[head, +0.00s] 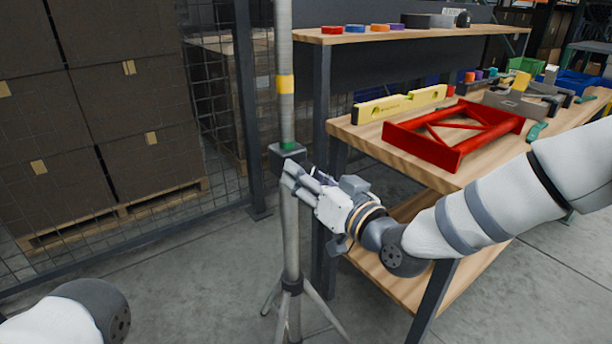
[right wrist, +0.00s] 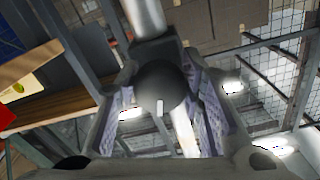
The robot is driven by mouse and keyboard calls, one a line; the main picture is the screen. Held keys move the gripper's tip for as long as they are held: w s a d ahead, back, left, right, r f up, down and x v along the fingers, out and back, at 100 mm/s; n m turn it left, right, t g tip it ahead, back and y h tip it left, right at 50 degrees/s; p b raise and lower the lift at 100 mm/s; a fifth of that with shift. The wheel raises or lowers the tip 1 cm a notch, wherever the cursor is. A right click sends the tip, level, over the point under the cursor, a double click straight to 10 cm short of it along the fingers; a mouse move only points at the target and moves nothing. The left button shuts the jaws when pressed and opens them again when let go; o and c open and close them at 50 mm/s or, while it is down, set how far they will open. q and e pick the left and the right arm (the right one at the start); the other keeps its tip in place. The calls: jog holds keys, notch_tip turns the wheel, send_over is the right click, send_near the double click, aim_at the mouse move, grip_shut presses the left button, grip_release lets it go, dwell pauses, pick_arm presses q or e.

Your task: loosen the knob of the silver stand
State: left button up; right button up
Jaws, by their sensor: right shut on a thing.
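The silver stand (head: 291,235) is upright on tripod legs in front of the workbench, with a yellow band and a green band on its pole. A dark clamp collar (head: 287,153) sits around the pole below the green band. My right gripper (head: 292,176) reaches the collar from the right. In the right wrist view a round dark knob (right wrist: 161,87) with a pale mark lies between the two fingers, and the gripper is shut on it. In the head view the fingers hide the knob. My left gripper is out of view; only part of my left arm shows at the lower left.
The wooden workbench (head: 372,137) stands close at the right, with a red frame (head: 455,133) and a yellow level (head: 400,103) on it. A shelf above holds several coloured rolls. Stacked boxes (head: 100,100) on a pallet stand behind mesh at the left. Floor left of the stand is clear.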

jog(key=o, duration=1.2)
jog(key=v, duration=1.2)
